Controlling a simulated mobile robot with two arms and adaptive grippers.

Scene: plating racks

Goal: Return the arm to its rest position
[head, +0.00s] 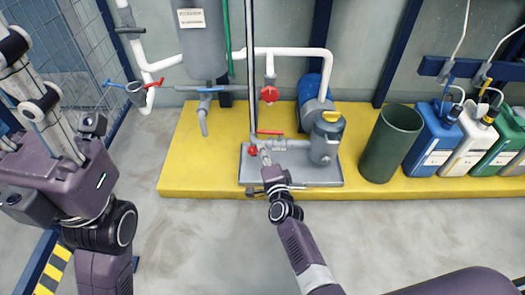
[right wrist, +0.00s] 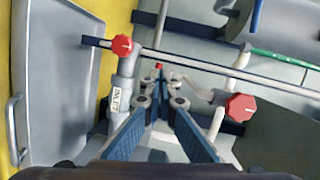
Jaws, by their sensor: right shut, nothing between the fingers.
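My right arm reaches up from the bottom of the head view. Its gripper (head: 265,158) is over the front left of the grey tray (head: 315,178), close beside a red knob (head: 252,150); I cannot tell whether they touch. In the right wrist view the right gripper's fingers (right wrist: 162,103) point away from the camera; they are shut and hold nothing. My left arm stands at the left of the head view, close to the camera. Its gripper (head: 38,90) points up and left, partly cut off by the edge, and its jaw state is unclear.
A yellow platform (head: 205,170) bears a pump (head: 326,140), a dark green bin (head: 390,145) and several canisters, including a blue one (head: 432,138). White pipes, a red valve knob (head: 269,94) and a grey tank (head: 202,40) stand behind. The concrete floor in front (head: 190,240) is clear.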

